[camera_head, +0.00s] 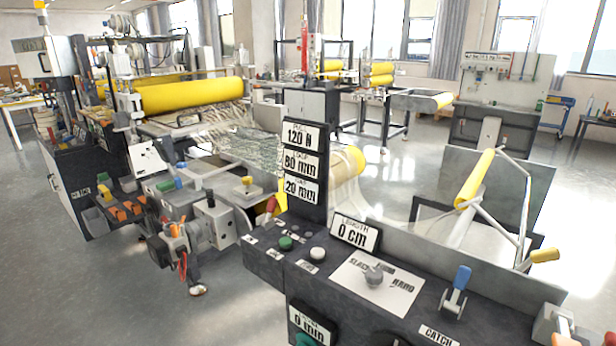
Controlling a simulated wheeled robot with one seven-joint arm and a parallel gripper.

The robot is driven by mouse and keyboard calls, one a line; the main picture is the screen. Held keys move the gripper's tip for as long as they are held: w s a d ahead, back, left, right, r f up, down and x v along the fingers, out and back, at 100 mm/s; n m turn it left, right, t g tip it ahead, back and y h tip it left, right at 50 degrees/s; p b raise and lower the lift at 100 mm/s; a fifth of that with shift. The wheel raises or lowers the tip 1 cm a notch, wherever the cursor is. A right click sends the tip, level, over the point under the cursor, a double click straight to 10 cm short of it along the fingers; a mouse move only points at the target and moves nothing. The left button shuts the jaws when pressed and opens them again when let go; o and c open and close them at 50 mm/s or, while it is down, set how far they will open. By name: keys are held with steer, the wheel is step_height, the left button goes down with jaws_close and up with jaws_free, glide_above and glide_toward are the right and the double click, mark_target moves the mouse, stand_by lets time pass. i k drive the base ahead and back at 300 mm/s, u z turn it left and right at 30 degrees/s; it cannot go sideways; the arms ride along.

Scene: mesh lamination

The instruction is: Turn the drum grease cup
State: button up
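I cannot make out the drum grease cup for certain. A mesh-wrapped drum (345,178) with a yellow end stands behind the display post. A small yellow-topped fitting (247,182) sits on the grey machine frame left of the post; I cannot tell whether it is the grease cup. A large yellow roller (190,95) spans the machine at the back left. My gripper is not in view.
A dark control console (375,310) with a dial, buttons and a blue-handled lever (458,290) fills the lower right. The display post (303,165) reads 120 N, 80 mm and 20 mm. Grey floor (90,290) is open at lower left.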

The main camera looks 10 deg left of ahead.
mark_target(248, 181)
steer(key=z, duration=2.3)
steer(key=k, duration=2.25)
steer(key=u, duration=1.9)
steer(key=i, duration=0.8)
steer(key=u, duration=0.15)
